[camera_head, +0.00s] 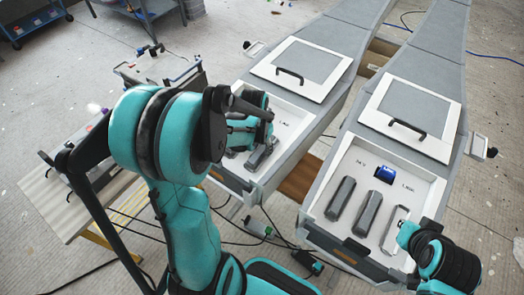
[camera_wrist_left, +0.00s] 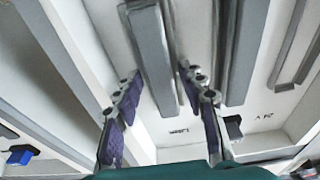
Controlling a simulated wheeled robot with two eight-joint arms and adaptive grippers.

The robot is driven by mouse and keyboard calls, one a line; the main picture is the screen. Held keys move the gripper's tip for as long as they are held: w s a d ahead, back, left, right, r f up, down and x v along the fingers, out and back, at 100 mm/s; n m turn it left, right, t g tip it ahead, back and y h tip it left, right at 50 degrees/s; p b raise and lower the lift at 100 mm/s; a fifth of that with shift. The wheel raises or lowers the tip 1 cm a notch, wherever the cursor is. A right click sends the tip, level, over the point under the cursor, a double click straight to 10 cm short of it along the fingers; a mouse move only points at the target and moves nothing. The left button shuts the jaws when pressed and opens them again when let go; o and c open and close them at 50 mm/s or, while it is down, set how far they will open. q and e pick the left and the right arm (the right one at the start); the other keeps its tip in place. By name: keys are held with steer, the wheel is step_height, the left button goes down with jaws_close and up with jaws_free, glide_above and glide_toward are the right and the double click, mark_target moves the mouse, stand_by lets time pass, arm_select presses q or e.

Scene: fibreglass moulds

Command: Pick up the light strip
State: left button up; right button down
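Long dark-grey bars lie in the white mould boxes; I take these as the light strips. In the head view one bar (camera_head: 258,156) lies in the left box, partly hidden by my left arm. In the left wrist view a grey bar (camera_wrist_left: 155,65) runs between the purple finger pads of my left gripper (camera_wrist_left: 160,85), which is open with its fingers on either side of it. Contact is not clear. Two more bars, a left one (camera_head: 340,198) and a right one (camera_head: 367,214), lie in the right box. My right arm's end shows at lower right; its fingers are not clear.
A pale looped strip (camera_head: 395,230) and a blue object (camera_head: 384,172) are in the right box. Lids with black handles (camera_head: 289,76) cover the far parts of the boxes. Box walls stand close to the left gripper. Cables lie on the floor.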

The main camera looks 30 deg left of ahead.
mark_target(263, 149)
arm_select(q)
jaws_close()
steer(key=shift+r, duration=0.45)
steer(key=r, duration=0.1)
steer(key=r+p, duration=0.2)
steer(key=r, duration=0.1)
steer(key=shift+d, duration=0.3)
steer(key=d+r+p, duration=0.1)
steer(key=d+r, duration=0.2)
steer(key=d, duration=0.2)
steer(key=w+d+r+p, duration=0.1)
steer(key=d+r, duration=0.2)
steer(key=d, duration=0.3)
steer(key=shift+w, duration=0.15)
